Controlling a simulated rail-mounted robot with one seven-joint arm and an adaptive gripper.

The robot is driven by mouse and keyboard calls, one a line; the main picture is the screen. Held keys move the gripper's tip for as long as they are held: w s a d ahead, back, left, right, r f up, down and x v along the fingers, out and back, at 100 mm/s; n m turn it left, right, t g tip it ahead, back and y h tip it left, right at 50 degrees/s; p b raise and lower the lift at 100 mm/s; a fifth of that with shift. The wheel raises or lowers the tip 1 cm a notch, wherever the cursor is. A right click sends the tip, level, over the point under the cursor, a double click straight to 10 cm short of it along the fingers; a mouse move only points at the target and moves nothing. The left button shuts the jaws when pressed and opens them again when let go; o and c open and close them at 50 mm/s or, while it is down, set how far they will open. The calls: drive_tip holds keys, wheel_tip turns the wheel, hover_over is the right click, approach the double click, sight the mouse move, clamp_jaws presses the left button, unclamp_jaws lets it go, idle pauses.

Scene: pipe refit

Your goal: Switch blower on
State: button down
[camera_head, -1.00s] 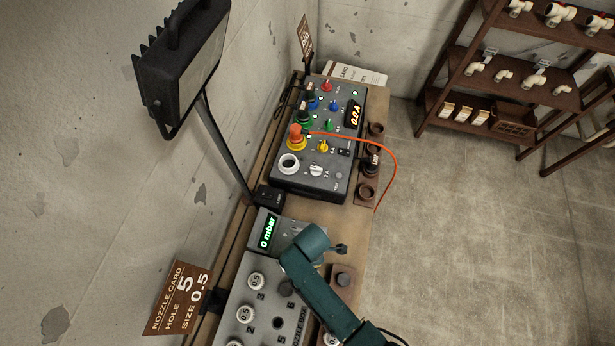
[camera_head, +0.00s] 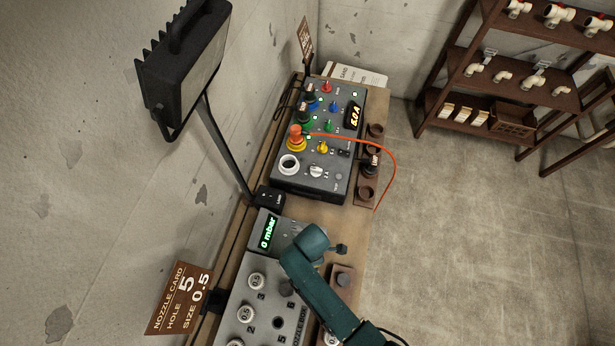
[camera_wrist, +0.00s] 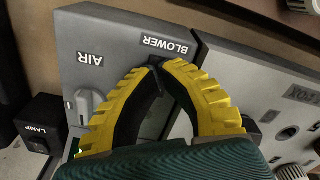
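The grey blower box shows in the wrist view (camera_wrist: 92,40), with a BLOWER label (camera_wrist: 165,46) and an AIR label (camera_wrist: 90,60). In the head view its green display (camera_head: 267,232) reads 0 mbar. My gripper (camera_wrist: 157,64) has two yellow-ribbed fingers, whose dark tips meet just below the BLOWER label. The blower switch is hidden at or behind these tips; I cannot tell its position or whether the tips touch it. A light grey knob (camera_wrist: 84,104) sits below the AIR label. In the head view my green arm hides the gripper.
A LAMP switch box (camera_wrist: 40,124) stands beside the blower box. The nozzle box (camera_head: 262,300) adjoins the other side. A control panel (camera_head: 322,140) with coloured plugs and an orange cable (camera_head: 392,165) stands farther back. A floodlight (camera_head: 185,65) rises at left.

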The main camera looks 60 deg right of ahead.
drive_tip(key=shift+r+p, duration=2.7)
drive_tip(key=shift+r, duration=0.2)
drive_tip(key=shift+f, duration=0.1)
